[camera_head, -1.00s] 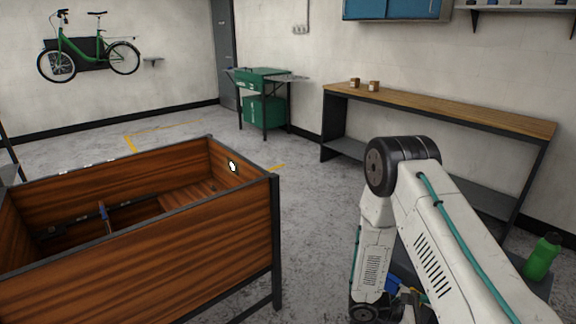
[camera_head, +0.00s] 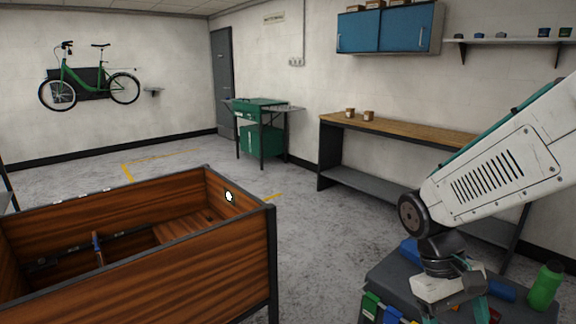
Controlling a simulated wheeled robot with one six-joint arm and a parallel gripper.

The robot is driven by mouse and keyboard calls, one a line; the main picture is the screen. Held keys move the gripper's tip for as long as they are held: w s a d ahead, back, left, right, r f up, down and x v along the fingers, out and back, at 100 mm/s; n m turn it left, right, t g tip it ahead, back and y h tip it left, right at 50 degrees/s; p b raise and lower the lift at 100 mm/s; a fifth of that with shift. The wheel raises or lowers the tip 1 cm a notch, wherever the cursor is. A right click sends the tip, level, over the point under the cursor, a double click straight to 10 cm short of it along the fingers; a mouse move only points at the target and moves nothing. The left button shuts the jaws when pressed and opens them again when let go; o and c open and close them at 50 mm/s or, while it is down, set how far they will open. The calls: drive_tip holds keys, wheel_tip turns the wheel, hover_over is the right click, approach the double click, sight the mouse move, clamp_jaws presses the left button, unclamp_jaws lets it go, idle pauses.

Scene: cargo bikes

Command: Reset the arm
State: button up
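My arm reaches in from the right edge and folds down at the wrist. My gripper (camera_head: 462,302) hangs at its end, pointing down over a dark grey surface (camera_head: 392,272) at the lower right. Teal and dark parts show at its lower end, near the bottom of the picture. The fingertips are not clear enough to tell open from shut, and I see nothing clearly held.
Blue items (camera_head: 410,250) and a green bottle (camera_head: 545,286) lie or stand close around my gripper. A wooden cargo box (camera_head: 170,265) fills the lower left. A workbench (camera_head: 400,127) runs along the right wall. The floor between is clear.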

drive_tip(key=s+a+r+m+t+y, duration=0.1)
drive_tip(key=s+a+r+t+y, duration=0.1)
drive_tip(key=s+r+t, duration=0.4)
drive_tip(key=shift+s+a+r+m+t+y, duration=0.35)
drive_tip(key=shift+a+r, duration=0.25)
drive_tip(key=shift+r, duration=1.45)
